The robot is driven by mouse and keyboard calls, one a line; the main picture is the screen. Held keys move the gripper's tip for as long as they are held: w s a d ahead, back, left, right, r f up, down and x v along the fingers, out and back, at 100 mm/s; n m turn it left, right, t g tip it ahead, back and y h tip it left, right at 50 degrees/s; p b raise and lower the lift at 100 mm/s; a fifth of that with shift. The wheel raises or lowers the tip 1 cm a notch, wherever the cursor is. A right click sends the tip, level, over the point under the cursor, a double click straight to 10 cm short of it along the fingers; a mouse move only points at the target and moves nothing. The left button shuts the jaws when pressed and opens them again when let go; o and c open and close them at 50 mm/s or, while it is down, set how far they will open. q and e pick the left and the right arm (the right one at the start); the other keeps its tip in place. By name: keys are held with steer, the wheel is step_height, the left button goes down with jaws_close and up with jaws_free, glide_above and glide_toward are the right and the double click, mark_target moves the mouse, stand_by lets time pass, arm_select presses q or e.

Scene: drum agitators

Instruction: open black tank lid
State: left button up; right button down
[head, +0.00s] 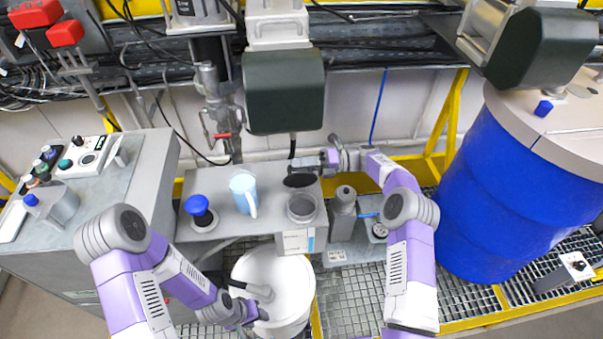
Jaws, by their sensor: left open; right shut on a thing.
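The black tank (299,181) shows as a dark round top at the back right of the grey bench, behind a grey round vessel (301,208). My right gripper (311,163) reaches in from the right, just above and behind that dark top. It is shut on a small dark part at the tank's back edge, which looks like the lid. The fingers hide most of it, so I cannot tell how far the lid is raised. My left gripper (256,312) is open, low by the white drum (273,281), away from the tank.
A light blue jug (243,190) and a blue-knobbed post (198,208) stand left on the bench. A dark green motor housing (284,92) hangs above the tank. A big blue drum (520,195) stands right. A control cabinet (130,180) is left.

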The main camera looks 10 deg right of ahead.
steer(key=shift+w+f+b, duration=0.1)
steer(key=shift+w+b, duration=0.25)
steer(key=shift+w, duration=0.05)
stand_by(0.4)
steer(key=c, duration=1.2)
jaws_free()
steer(key=shift+w+f, duration=0.1)
steer(key=shift+o, duration=0.2)
steer(key=d, duration=0.7)
steer(key=shift+d+b, duration=0.3)
steer(key=shift+b, duration=0.15)
